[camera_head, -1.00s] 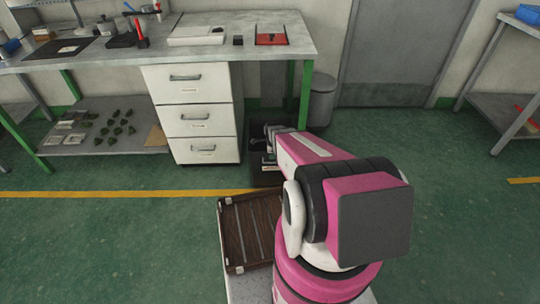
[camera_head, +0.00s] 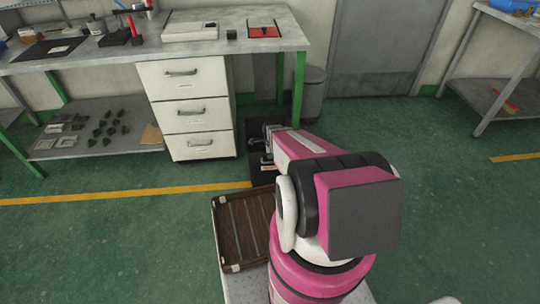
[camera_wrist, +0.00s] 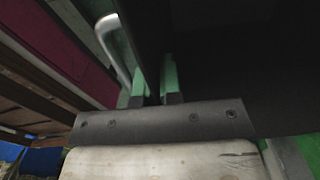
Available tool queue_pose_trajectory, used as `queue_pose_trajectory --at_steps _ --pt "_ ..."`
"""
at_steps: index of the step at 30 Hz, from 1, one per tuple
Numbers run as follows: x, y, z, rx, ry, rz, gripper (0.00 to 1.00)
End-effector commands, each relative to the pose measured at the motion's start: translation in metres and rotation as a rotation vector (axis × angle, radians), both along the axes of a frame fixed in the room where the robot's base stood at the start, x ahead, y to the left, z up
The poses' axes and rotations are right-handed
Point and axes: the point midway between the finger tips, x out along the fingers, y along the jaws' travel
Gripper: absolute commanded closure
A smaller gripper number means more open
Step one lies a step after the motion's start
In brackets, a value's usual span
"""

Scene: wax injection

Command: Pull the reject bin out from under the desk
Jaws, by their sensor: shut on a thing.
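The reject bin (camera_head: 261,174), a dark open box, stands on the floor to the right of the desk's drawer unit. Its near side sticks out past the drawer fronts, and its far part is under the desk (camera_head: 100,62). My arm hides much of its right side. My gripper (camera_head: 268,146) reaches down at the bin. In the wrist view, the green-tipped fingers of my gripper (camera_wrist: 154,80) are shut on the thin dark wall of the bin (camera_wrist: 240,60).
White drawers (camera_head: 198,113) stand close on the bin's left. A green desk leg (camera_head: 298,90) and a grey waste can (camera_head: 314,95) are behind on the right. A brown slatted tray (camera_head: 243,232) lies close in front. Green floor is free at the right.

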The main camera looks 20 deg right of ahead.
Motion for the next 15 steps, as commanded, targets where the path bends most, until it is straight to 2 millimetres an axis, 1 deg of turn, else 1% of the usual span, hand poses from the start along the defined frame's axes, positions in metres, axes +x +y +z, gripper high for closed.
queue_pose_trajectory --at_steps 6,8,9,10,15 --pt "-0.0021 0.0001 0.0002 0.001 0.007 -0.001 1.0" --pt "-0.0021 0.0001 0.0002 0.0 0.007 -0.001 0.81" --pt "-0.0019 0.0001 0.0002 0.001 0.007 -0.001 0.68" --pt "-0.0018 0.0002 0.0002 0.001 0.006 -0.001 0.64" --pt "-0.0011 0.0002 0.0002 0.001 0.004 0.0 0.64"
